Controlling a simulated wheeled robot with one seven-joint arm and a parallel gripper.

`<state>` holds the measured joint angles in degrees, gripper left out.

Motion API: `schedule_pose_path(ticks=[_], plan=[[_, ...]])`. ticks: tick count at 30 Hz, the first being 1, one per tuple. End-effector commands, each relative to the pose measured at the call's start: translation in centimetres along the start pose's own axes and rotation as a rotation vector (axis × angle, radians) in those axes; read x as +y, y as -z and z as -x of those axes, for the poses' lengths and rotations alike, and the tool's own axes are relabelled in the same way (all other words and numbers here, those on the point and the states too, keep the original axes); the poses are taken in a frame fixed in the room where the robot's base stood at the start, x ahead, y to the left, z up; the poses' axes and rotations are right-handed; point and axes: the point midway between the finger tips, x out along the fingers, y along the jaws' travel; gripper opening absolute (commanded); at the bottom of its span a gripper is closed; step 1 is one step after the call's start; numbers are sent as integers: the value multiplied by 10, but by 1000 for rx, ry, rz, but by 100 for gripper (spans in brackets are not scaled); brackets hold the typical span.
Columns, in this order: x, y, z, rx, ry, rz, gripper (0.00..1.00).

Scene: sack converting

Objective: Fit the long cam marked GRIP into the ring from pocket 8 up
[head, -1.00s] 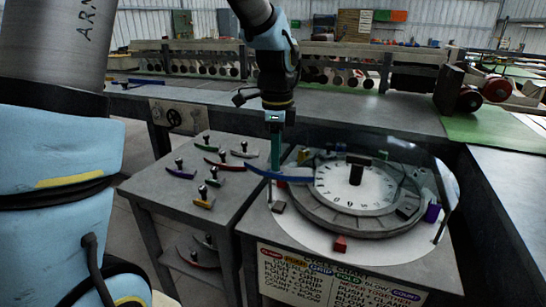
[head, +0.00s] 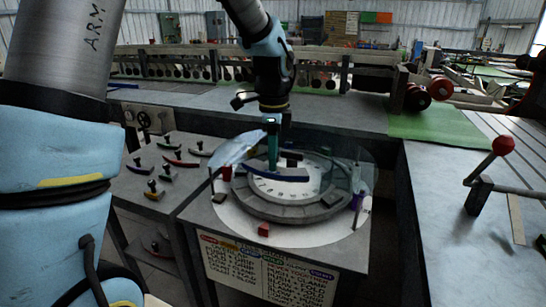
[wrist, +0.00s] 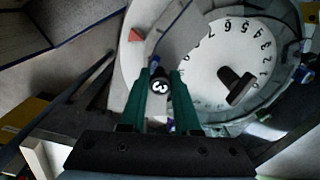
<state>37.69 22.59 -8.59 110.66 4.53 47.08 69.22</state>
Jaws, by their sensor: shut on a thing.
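My gripper (head: 272,166) is shut on the knob of a long blue cam (head: 290,177) and holds it over the left part of the numbered dial (head: 268,189). The cam looks roughly level; I cannot tell whether it touches anything. In the wrist view, my gripper (wrist: 160,92) grips a black knob (wrist: 159,85) marked 3, and the cam's grey-blue body (wrist: 186,38) hides part of the dial (wrist: 238,50). The grey ring (head: 285,213) surrounds the dial. Its far-side pockets are partly hidden, and I cannot read the mark GRIP on the cam.
A clear guard (head: 236,150) bends around the ring. Several other cams, such as a yellow one (head: 153,195), lie on the left stand (head: 125,188). A lettered board (head: 265,268) hangs in front.

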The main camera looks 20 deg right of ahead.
Motion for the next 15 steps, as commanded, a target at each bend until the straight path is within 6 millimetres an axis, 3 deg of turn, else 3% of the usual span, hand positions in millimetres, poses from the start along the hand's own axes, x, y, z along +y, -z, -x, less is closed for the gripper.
schedule_pose_path(ticks=[3, 15], plan=[[0, 0, 0, 0, -1, 1, 0], [0, 0, -57, 0, -2, 1, 0]])
